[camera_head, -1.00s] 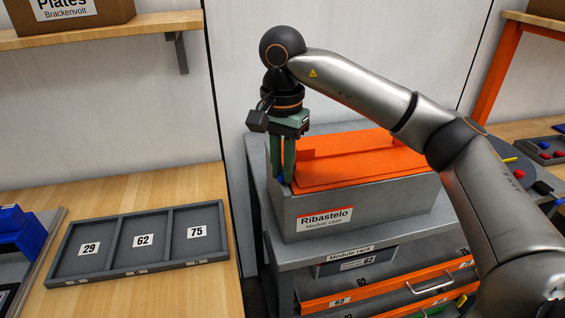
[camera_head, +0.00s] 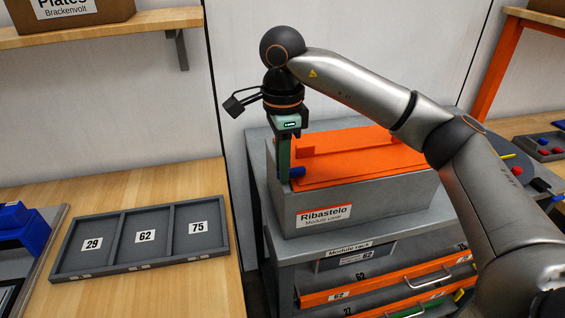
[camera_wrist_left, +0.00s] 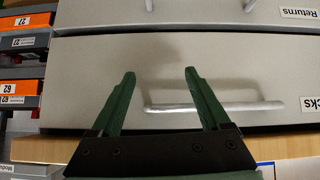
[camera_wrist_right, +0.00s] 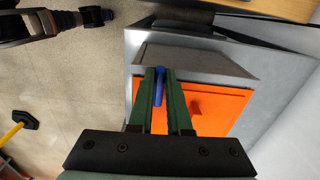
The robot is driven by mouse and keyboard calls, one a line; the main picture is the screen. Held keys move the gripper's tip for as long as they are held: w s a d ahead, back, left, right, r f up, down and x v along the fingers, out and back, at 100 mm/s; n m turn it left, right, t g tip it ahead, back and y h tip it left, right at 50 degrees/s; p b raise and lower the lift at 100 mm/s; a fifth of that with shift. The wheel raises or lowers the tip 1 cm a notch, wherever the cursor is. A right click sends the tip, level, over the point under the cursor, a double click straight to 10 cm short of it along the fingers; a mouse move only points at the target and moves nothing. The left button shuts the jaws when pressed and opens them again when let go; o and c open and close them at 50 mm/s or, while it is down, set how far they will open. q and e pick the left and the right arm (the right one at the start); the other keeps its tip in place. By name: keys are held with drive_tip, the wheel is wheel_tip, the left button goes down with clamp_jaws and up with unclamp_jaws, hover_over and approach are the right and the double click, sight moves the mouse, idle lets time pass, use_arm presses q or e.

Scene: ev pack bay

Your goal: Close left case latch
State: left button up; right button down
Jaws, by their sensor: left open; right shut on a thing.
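The grey module case (camera_head: 375,200) labelled Ribastelo stands on a grey rack with its orange lid (camera_head: 370,163) on top. A blue latch (camera_head: 297,172) is at the lid's left end; it also shows in the right wrist view (camera_wrist_right: 159,88). My right gripper (camera_head: 284,176) points down at that end and is shut on the blue latch, which lies between its fingers (camera_wrist_right: 160,72). My left gripper (camera_wrist_left: 160,72) is open and empty, before a grey drawer front.
A divided tray (camera_head: 142,238) marked 29, 62 and 75 lies on the wooden bench at left. Orange-edged drawers (camera_head: 385,284) sit below the case. A drawer handle (camera_wrist_left: 215,107) is close to my left fingers.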

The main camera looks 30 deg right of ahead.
drive_tip(key=shift+m, duration=0.3)
drive_tip(key=c, duration=0.9)
unclamp_jaws()
drive_tip(key=shift+o, duration=0.2)
wheel_tip(320, 180, up, 13)
drive_tip(key=p, duration=0.2)
drive_tip(key=shift+f+p, duration=0.2)
drive_tip(key=shift+p, duration=0.1)
